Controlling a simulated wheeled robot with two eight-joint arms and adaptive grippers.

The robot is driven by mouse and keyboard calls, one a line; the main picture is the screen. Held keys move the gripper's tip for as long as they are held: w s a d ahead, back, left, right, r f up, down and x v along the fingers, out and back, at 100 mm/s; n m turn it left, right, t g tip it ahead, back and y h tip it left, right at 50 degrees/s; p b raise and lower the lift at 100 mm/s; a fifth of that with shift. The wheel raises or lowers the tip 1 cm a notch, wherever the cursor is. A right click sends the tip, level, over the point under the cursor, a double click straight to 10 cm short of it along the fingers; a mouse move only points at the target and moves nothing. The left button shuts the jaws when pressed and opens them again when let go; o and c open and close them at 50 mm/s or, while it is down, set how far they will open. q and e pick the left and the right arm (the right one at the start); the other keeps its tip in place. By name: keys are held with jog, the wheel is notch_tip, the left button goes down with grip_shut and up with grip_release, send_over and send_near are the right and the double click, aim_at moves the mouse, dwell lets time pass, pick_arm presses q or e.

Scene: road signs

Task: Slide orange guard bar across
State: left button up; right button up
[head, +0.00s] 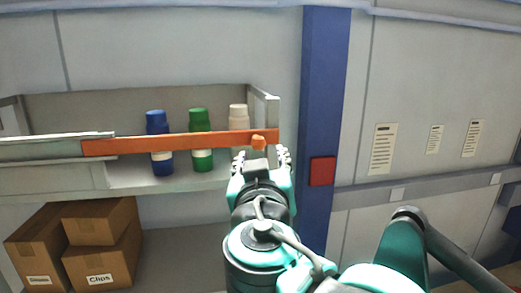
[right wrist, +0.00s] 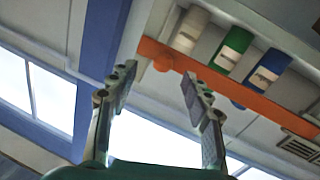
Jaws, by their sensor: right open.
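The orange guard bar (head: 185,142) runs across the front of a wall shelf, in front of several bottles. A small orange knob (head: 258,141) sticks out near its right end. My right gripper (head: 260,160) is open, just below and in front of the knob in the head view. In the right wrist view the two fingers (right wrist: 158,85) stand apart with nothing between them. The bar (right wrist: 235,85) and the knob (right wrist: 163,62) show beyond the fingertips there. My left gripper is not in view.
A blue bottle (head: 158,122), a green bottle (head: 200,120) and a white bottle (head: 238,117) stand on the shelf (head: 150,189). Cardboard boxes (head: 100,220) are stacked below. A blue post (head: 322,110) with a red box (head: 322,171) stands right of the shelf.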

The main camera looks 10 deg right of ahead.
jog(key=s, duration=0.2)
jog(key=s+a, duration=0.1)
jog(key=s, duration=0.2)
jog(key=shift+s, duration=0.15)
jog(key=w+d+f+g+h+b, duration=0.1)
jog(key=d+f+g+b, duration=0.3)
jog(key=f, duration=0.7)
jog(key=d+f+h+b, duration=0.1)
jog(key=f+b, duration=0.5)
jog(key=f, duration=0.6)
jog(key=s+d+f+g+y+b, duration=0.1)
jog(key=f+b, duration=0.8)
jog(key=f, duration=1)
jog(key=s+d+f+g+y+b, duration=0.1)
jog(key=f+b, duration=0.8)
jog(key=f, duration=1.1)
jog(key=s+d+f+g+y+b, duration=0.1)
jog(key=s+f+g+y+b, duration=0.2)
jog(key=f+b, duration=0.5)
notch_tip(320, 180, down, 12)
jog(key=shift+s+d+r+g+b, duration=0.1)
jog(key=shift+s+d+g+b, duration=0.3)
jog(key=shift+s+g, duration=0.45)
jog(key=shift+s, duration=0.15)
